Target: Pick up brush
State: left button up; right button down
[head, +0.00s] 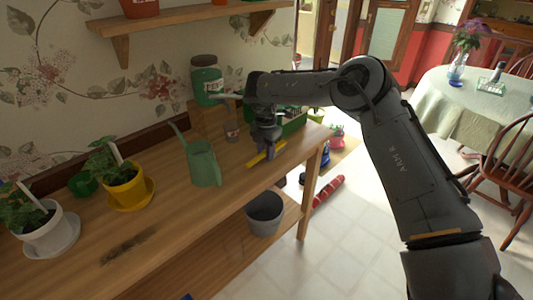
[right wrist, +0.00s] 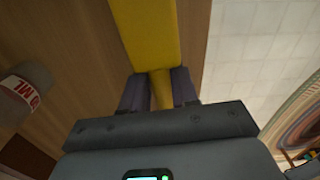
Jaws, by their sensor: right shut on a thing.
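The brush shows as a yellow bar (head: 255,160) at the right end of the wooden bench, close to its front edge. In the right wrist view its wide yellow part (right wrist: 146,34) runs up from between my fingers, with a narrower part at the fingers. My right gripper (head: 267,151) points down over the brush and is shut on it; the fingers also show in the right wrist view (right wrist: 160,90). I cannot tell whether the brush is lifted off the bench. My left gripper is out of view.
A green watering can (head: 204,165) stands left of the gripper, and a bottle (head: 231,128) stands behind it. A green jar (head: 207,80) is further back. Potted plants line the left of the bench (head: 170,218). A grey bucket (head: 265,214) is below the front edge.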

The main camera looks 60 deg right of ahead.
jog(key=r, duration=0.2)
jog(key=r+p, duration=0.1)
jog(key=shift+s+d+r, duration=0.1)
jog(key=shift+s+r, duration=0.25)
jog(key=shift+r, duration=0.05)
jog(key=s+d+r+p, duration=0.2)
jog(key=s+r, duration=0.4)
jog(key=s, duration=0.4)
jog(key=shift+s+p, duration=0.35)
jog(key=shift+p, duration=0.3)
